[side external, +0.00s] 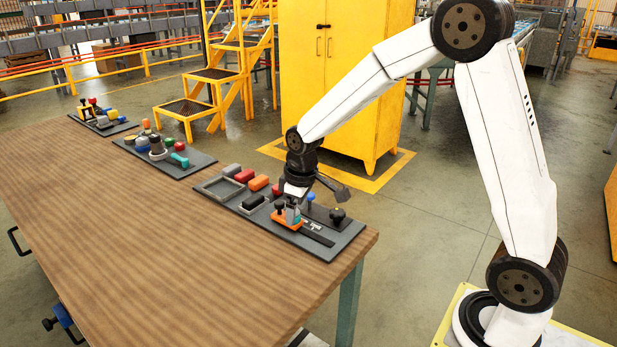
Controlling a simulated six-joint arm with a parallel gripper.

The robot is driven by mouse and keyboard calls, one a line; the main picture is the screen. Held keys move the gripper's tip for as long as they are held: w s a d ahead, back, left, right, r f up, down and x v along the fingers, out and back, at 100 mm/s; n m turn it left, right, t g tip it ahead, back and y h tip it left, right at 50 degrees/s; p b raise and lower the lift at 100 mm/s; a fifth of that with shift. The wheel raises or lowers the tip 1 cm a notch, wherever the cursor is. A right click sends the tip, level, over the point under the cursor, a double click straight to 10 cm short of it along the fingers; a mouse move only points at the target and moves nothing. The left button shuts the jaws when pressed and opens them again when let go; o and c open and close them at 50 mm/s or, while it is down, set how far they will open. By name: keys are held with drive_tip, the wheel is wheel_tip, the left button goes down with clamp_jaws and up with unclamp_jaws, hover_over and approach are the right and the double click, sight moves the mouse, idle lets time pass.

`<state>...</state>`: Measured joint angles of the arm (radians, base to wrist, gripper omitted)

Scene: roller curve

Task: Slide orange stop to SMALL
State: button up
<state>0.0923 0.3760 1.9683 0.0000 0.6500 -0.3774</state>
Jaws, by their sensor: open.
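The orange stop (286,221) sits on a dark board near the right end of the wooden table. It rests at the near-left part of a dark slide track (317,238). A small white marking (312,225) shows beside the track, too small to read. My gripper (291,213) points down at the stop, with its fingertips close to the stop's upright part. It is open. I cannot tell whether the fingers touch the stop. The gripper hides part of the stop and the board behind it.
The same board (346,240) carries a grey tray, red and orange blocks (259,183), a black knob (337,214) and a blue-topped peg (310,197). Two other boards with small parts lie farther left. The wooden tabletop (150,220) in front is clear. A yellow cabinet (340,80) stands behind.

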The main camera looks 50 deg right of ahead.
drive_tip(key=w+d+f+n, duration=0.1)
drive_tip(key=w+d+n, duration=0.3)
drive_tip(key=w, duration=0.6)
drive_tip(key=n+g, duration=0.1)
hover_over(279, 202)
drive_tip(key=a, duration=0.1)
drive_tip(key=shift+s+f, duration=0.2)
drive_tip(key=shift+f, duration=0.35)
drive_tip(key=shift+s+f, duration=0.15)
drive_tip(key=shift+f, duration=0.4)
drive_tip(key=shift+w+d+f+n+g, duration=0.2)
drive_tip(key=shift+w+d+n+g, duration=0.1)
drive_tip(key=shift+d+n, duration=0.15)
drive_tip(key=shift+f, duration=0.1)
drive_tip(key=shift+f, duration=3.8)
clamp_jaws()
